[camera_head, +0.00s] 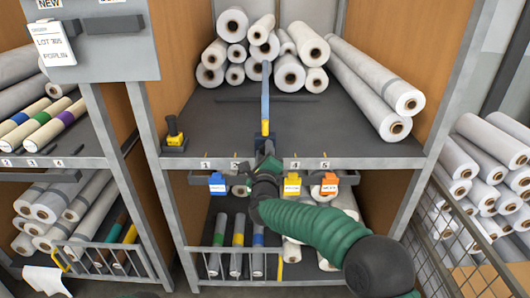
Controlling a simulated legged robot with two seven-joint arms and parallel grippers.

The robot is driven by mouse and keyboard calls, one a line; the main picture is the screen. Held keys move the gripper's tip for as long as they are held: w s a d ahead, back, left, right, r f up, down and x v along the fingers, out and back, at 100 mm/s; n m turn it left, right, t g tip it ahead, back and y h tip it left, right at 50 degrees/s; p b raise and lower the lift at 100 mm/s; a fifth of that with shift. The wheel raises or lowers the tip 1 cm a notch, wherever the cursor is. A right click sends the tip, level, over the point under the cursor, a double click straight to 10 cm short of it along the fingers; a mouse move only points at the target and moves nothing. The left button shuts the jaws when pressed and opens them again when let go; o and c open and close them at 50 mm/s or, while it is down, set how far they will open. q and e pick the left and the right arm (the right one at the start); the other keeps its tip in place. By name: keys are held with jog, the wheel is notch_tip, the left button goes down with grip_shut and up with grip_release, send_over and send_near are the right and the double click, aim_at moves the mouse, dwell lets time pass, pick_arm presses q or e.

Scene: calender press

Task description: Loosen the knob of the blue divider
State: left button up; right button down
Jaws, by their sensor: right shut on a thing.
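The blue divider (265,96) stands upright on the dark shelf, running back toward the stacked white rolls. It has a yellow part near its front end and a dark mount (264,143) at the shelf's front edge. My right gripper (266,157) reaches up from the lower right to the front of this mount. It is shut on the divider's knob, which the gripper mostly hides. I cannot tell from this view how far the knob is turned. My left gripper is not in view.
White rolls (233,24) are stacked at the back of the shelf, and long rolls (375,85) lie on its right. A yellow-and-black fitting (174,131) stands at the left front. Coloured tags (292,184) hang below the shelf edge. A wire cage (455,240) stands at right.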

jog(key=n, duration=0.2)
jog(key=n+p, duration=0.1)
jog(key=n, duration=0.2)
jog(key=shift+a+f+n, duration=0.2)
jog(key=shift+a+n, duration=0.05)
jog(key=shift+n, duration=0.15)
jog(key=n+p, duration=0.2)
jog(key=n, duration=0.3)
jog(key=shift+f, duration=0.15)
jog(key=n+p, duration=0.1)
jog(key=n, duration=0.2)
jog(key=n+p, duration=0.1)
jog(key=n, duration=0.2)
jog(key=shift+s+d+f+n+p, duration=0.1)
jog(key=shift+f+n+p, duration=0.1)
jog(key=shift+n+p, duration=0.2)
jog(key=n+p, duration=0.1)
jog(key=n, duration=0.1)
jog(key=n+p, duration=0.1)
jog(key=n, duration=0.2)
jog(key=shift+d+f, duration=0.1)
jog(key=shift+f, duration=0.1)
jog(key=c, duration=1.3)
grip_release()
jog(key=o, duration=0.3)
jog(key=shift+r, duration=0.15)
